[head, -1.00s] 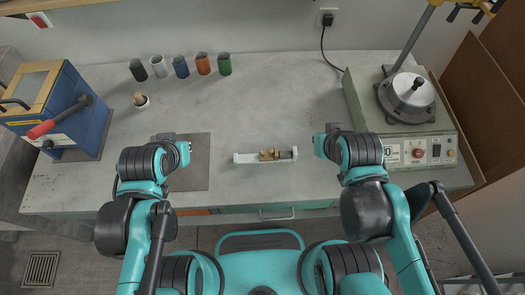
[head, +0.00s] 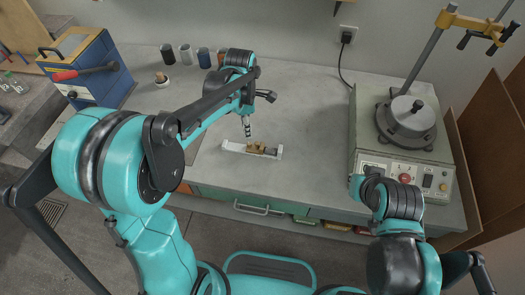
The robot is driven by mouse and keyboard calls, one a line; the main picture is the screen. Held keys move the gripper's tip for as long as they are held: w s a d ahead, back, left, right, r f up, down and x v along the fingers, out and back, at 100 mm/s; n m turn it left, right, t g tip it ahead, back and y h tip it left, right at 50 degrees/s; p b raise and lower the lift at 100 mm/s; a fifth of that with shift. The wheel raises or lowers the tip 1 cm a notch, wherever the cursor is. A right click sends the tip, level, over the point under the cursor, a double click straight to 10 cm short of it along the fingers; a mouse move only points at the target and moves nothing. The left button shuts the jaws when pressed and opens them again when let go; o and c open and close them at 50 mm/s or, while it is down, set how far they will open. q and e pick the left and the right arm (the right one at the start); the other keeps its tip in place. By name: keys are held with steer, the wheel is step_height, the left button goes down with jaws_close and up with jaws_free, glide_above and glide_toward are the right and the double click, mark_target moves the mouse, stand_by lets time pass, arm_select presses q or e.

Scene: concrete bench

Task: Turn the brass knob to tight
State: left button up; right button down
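The brass knob (head: 257,148) is part of a small brass fitting on a pale, bar-like holder (head: 232,147), which lies on the bench near its front edge. My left gripper (head: 247,130) points down just above and behind the fitting, with a visible gap between them. Its fingers are seen edge-on and small, so their opening is unclear. My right gripper (head: 354,187) is by the bench's front edge, right of the fitting and in front of the grey machine. Its fingers are mostly hidden by its wrist.
A grey machine (head: 400,125) with a round metal top stands at right. A blue machine (head: 88,65) with a red-gripped lever stands at left. Several coloured cups (head: 186,54) line the back, partly hidden by my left arm. The bench (head: 305,120) is clear between fitting and grey machine.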

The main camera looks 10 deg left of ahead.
mark_target(249, 143)
arm_select(q)
steer(key=shift+w+d+f+n, duration=0.2)
steer(key=shift+f+n, duration=0.1)
steer(key=shift+f, duration=0.5)
step_height(249, 143, down, 7)
steer(key=b, duration=0.3)
steer(key=shift+s, duration=0.1)
jaws_close()
